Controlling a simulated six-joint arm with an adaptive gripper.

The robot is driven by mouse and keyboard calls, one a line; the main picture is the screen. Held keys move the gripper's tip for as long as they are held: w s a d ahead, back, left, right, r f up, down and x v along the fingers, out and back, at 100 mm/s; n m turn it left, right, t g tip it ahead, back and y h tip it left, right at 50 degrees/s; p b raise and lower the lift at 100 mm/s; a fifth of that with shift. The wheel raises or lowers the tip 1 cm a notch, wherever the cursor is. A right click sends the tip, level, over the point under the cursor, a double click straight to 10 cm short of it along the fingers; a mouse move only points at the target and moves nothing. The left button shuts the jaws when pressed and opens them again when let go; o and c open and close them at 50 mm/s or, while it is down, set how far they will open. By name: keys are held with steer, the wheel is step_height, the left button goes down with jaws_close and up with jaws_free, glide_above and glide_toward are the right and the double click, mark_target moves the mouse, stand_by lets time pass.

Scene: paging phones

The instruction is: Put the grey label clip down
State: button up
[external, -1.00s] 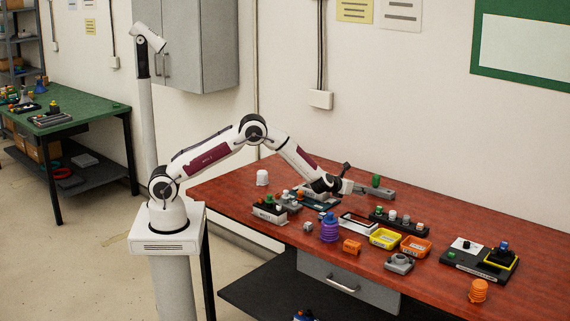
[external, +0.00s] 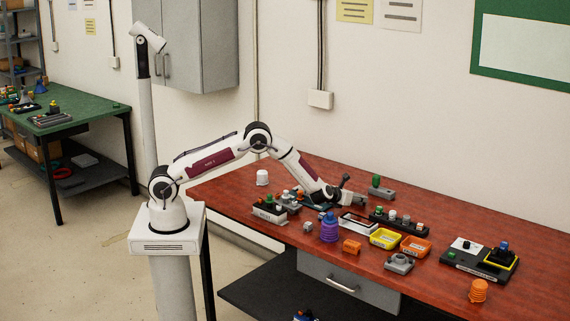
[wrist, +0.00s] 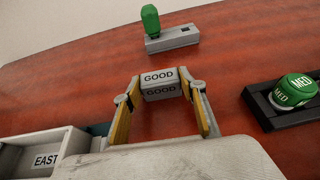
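The grey label clip (wrist: 160,83) reads "GOOD" on two faces. It sits between the two tan fingers of my gripper (wrist: 164,92) in the wrist view, with a finger at each end of it. The fingers look closed on it. In the external view my gripper (external: 356,198) is low over the red table, pointing right. The clip is too small to make out there, and I cannot tell if it touches the table.
A grey block with a green knob (wrist: 172,40) lies beyond the clip. A dark rail with green "MED" button (wrist: 292,92) is to the right. A white box marked "EAST" (wrist: 42,155) is at lower left. Red table (wrist: 70,85) is bare around the clip.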

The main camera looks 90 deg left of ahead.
steer(key=o, duration=0.4)
steer(key=shift+o, duration=0.2)
steer(key=shift+s+d, duration=0.1)
steer(key=shift+d, duration=0.05)
steer(key=shift+v, duration=1.1)
steer(key=shift+s+d+r, duration=0.1)
steer(key=shift+s+d, duration=0.2)
steer(key=shift+s, duration=0.2)
steer(key=shift+s+d+r, duration=0.1)
steer(key=shift+s+d, duration=0.15)
steer(key=shift+s, duration=0.25)
steer(key=shift+v, duration=1.55)
steer(key=shift+s+f, duration=0.1)
steer(key=shift+f, duration=0.05)
steer(key=shift+a, duration=0.1)
